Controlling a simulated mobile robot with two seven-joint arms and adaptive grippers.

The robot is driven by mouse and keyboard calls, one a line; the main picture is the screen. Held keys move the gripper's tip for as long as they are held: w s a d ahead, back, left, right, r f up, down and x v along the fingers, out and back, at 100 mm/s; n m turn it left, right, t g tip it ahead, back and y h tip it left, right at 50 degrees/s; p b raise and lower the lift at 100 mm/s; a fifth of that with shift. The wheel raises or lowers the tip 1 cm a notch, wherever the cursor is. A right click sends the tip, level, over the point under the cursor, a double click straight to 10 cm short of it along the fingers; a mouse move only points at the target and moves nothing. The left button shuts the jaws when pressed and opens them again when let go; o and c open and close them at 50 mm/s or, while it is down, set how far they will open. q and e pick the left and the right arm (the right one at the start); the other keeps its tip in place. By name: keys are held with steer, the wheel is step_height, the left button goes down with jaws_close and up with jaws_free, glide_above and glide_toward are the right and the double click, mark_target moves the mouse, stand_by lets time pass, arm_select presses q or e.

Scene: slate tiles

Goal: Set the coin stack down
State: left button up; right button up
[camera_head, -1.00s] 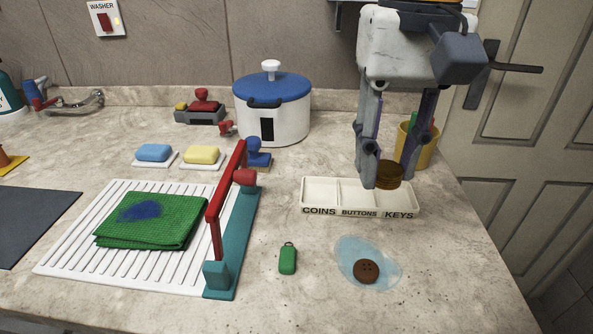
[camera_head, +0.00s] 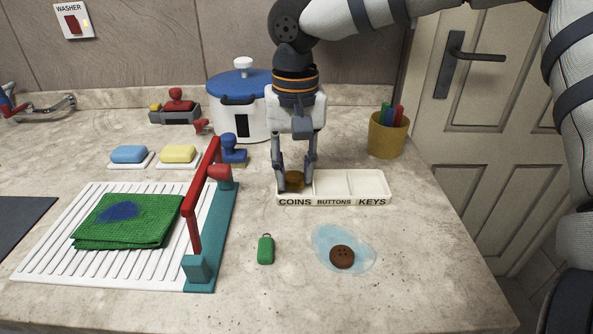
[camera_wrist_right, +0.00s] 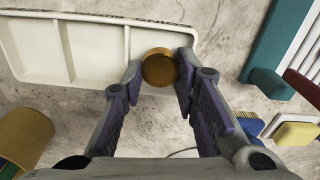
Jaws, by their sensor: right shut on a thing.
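The coin stack (camera_head: 295,181) is a short, round, brownish-gold stack. My right gripper (camera_head: 296,186) is shut on it, with a finger on each side, at the COINS compartment of the white tray (camera_head: 335,202). In the right wrist view the coin stack (camera_wrist_right: 159,68) sits between the fingertips of the right gripper (camera_wrist_right: 158,82), over the end compartment of the tray (camera_wrist_right: 95,52). I cannot tell whether the stack touches the compartment floor. The BUTTONS and KEYS compartments look empty. My left gripper is not in view.
A green tag (camera_head: 265,250) and a brown button (camera_head: 342,257) on a light-blue patch lie in front of the tray. A teal stand with a red bar (camera_head: 205,190) is to the left. A white pot (camera_head: 240,115) stands behind, a yellow pen cup (camera_head: 387,138) back right.

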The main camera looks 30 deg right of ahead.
mark_target(294, 176)
steer(key=shift+s+d+f+g, duration=0.15)
steer(key=shift+s+f, duration=0.1)
steer(key=shift+f, duration=0.55)
steer(key=shift+s+a+f+g, duration=0.1)
steer(key=shift+s+f+g, duration=0.1)
steer(key=shift+f, duration=0.55)
steer(key=o, duration=1)
steer(key=shift+o, duration=0.4)
steer(key=shift+w+f, duration=0.2)
steer(key=shift+w, duration=0.1)
steer(key=shift+d+r, duration=0.1)
steer(key=shift+r, duration=0.25)
steer(key=shift+w+r, duration=0.1)
steer(key=shift+r, duration=0.2)
steer(key=shift+r, duration=0.1)
step_height(294, 176, up, 13)
steer(key=shift+r, duration=0.1)
